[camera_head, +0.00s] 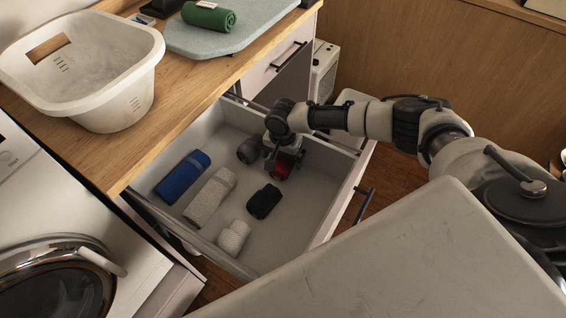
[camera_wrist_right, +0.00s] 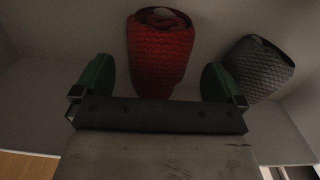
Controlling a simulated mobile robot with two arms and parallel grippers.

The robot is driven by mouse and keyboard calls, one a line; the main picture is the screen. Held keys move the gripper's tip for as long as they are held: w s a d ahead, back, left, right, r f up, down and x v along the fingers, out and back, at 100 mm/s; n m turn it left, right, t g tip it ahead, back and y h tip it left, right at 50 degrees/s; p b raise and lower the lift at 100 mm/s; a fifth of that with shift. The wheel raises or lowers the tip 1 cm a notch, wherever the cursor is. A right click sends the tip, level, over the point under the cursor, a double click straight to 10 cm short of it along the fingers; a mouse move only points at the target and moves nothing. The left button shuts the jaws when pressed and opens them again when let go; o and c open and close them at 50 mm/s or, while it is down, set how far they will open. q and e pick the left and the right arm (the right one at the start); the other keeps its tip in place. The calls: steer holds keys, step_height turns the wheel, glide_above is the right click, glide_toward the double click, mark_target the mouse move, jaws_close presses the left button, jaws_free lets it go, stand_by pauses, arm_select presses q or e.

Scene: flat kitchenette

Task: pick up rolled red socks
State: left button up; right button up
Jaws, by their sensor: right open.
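The rolled red socks (camera_head: 281,168) lie in the open drawer (camera_head: 272,213), partly hidden under my right gripper in the head view. In the right wrist view the red socks (camera_wrist_right: 161,54) show as a ribbed red roll with its spiral end at the top. My right gripper (camera_head: 283,158) is inside the drawer, pointing down at the red socks. Its two green-padded fingers are apart in the right wrist view (camera_wrist_right: 158,82), one on each side of the roll's lower end, with gaps between. My left gripper is not in view.
A grey roll (camera_head: 250,150) lies close beside the red socks; it also shows in the wrist view (camera_wrist_right: 258,68). Blue (camera_head: 182,177), light grey (camera_head: 210,196), black (camera_head: 264,201) and white (camera_head: 234,237) rolls share the drawer. A white basket (camera_head: 128,105) stands on the wooden counter.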

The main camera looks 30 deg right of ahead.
mark_target(283, 163)
step_height(283, 163, down, 3)
steer(key=shift+s+f, duration=0.1)
steer(key=shift+f, duration=0.1)
steer(key=shift+c, duration=0.2)
steer(key=c, duration=0.9)
steer(key=shift+r, duration=0.1)
